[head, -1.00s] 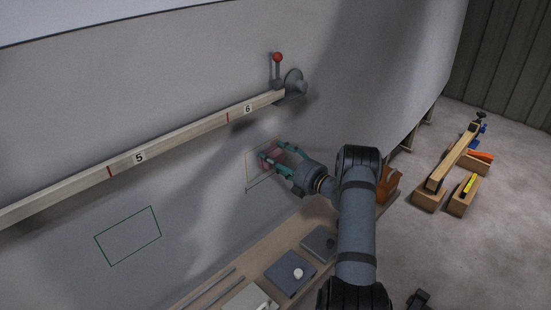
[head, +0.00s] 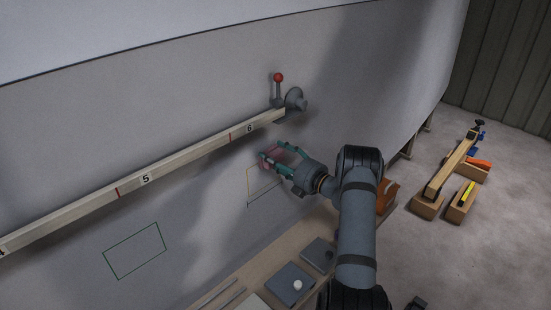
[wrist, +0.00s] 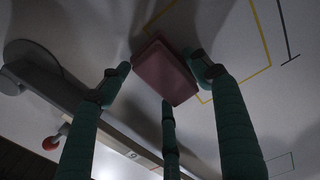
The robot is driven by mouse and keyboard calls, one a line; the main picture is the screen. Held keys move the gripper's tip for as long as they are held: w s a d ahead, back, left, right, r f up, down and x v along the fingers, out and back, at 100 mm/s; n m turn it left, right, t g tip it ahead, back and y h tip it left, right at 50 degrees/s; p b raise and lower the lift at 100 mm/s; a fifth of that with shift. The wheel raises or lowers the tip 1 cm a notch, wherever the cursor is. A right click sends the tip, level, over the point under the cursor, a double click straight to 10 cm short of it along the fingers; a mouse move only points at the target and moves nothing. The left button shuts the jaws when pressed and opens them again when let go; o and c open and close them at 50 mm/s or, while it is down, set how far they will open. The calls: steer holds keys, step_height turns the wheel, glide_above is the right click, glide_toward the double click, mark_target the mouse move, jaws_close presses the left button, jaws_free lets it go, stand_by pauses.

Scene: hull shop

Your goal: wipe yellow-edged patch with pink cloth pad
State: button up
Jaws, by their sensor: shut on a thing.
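The pink cloth pad (head: 267,158) is held between the fingers of my gripper (head: 274,157), at the pale hull wall. The wrist view shows the pad (wrist: 163,73) as a flat pink block, with several green fingers of my gripper (wrist: 160,76) around it. The yellow-edged patch (head: 262,187) is a thin outline on the wall. The pad is at its upper edge in the head view. In the wrist view the pad covers one corner of the outline, and the patch (wrist: 225,40) extends to the upper right. I cannot tell whether the pad touches the wall.
A numbered wooden rail (head: 190,160) runs above the patch to a red-knobbed lever (head: 278,88). A green-edged patch (head: 135,250) is lower left. A bench (head: 262,262) with grey blocks (head: 291,284) stands below. Timber pieces (head: 452,165) lie on the floor at right.

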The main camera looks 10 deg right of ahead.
mark_target(269, 183)
steer(key=shift+s+d+f+b, duration=0.1)
steer(key=shift+s+f+b, duration=0.05)
steer(key=shift+f+b, duration=5.85)
steer(key=o, duration=0.6)
steer(key=shift+f+p, duration=0.8)
steer(key=shift+p, duration=0.15)
steer(key=shift+c, duration=0.2)
steer(key=c, duration=0.5)
steer(key=shift+c, duration=0.3)
steer(key=shift+s+d, duration=0.1)
steer(key=shift+s, duration=0.05)
steer(key=shift+s+d, duration=0.25)
steer(key=shift+s, duration=0.15)
steer(key=shift+p+v, duration=1)
steer(key=shift+v, duration=1.45)
